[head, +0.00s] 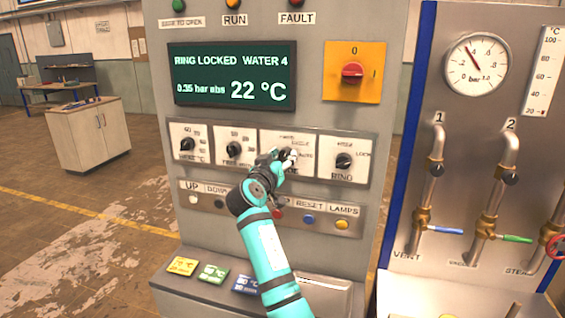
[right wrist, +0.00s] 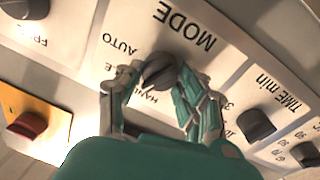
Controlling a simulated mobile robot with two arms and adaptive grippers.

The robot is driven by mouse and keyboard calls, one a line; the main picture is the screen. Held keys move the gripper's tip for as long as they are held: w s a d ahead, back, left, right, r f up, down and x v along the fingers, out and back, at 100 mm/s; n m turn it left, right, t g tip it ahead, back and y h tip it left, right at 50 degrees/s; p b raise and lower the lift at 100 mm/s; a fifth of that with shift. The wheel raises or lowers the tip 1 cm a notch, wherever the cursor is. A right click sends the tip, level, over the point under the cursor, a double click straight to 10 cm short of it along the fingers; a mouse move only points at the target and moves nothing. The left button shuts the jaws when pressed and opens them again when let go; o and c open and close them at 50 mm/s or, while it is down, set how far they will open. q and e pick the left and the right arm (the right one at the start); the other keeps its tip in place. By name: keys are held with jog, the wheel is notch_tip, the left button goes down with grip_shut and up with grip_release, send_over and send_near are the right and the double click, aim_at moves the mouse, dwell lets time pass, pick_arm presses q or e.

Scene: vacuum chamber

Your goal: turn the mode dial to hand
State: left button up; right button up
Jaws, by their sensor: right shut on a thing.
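The mode dial (right wrist: 158,66) is a dark round knob on a white plate lettered MODE, with AUTO and HAND beside it in the right wrist view. The picture there is turned over, so the letters lean upside down. My right gripper (right wrist: 160,76) has a finger on each side of the knob and is shut on it. In the head view my right gripper (head: 286,158) covers most of the mode dial and its plate (head: 272,139). I cannot tell which mark the dial points to. My left gripper is not in view.
The time dial (head: 233,149) and ring dial (head: 344,161) flank the mode plate closely. A row of push buttons (head: 308,219) runs below. A display (head: 233,76) reads RING LOCKED, and a red switch (head: 353,71) sits on yellow. Pipes with valves (head: 436,170) stand right.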

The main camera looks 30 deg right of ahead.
jog(key=n, duration=0.2)
jog(key=shift+n, duration=0.3)
jog(key=shift+n+t, duration=0.3)
jog(key=shift+n, duration=1)
jog(key=o, duration=1.1)
jog(key=shift+w, duration=0.1)
jog(key=shift+o, duration=0.2)
jog(key=shift+a, duration=0.1)
jog(key=v, duration=1.1)
jog(key=shift+s+a, duration=0.25)
jog(key=shift+s, duration=0.1)
jog(key=shift+f, duration=0.1)
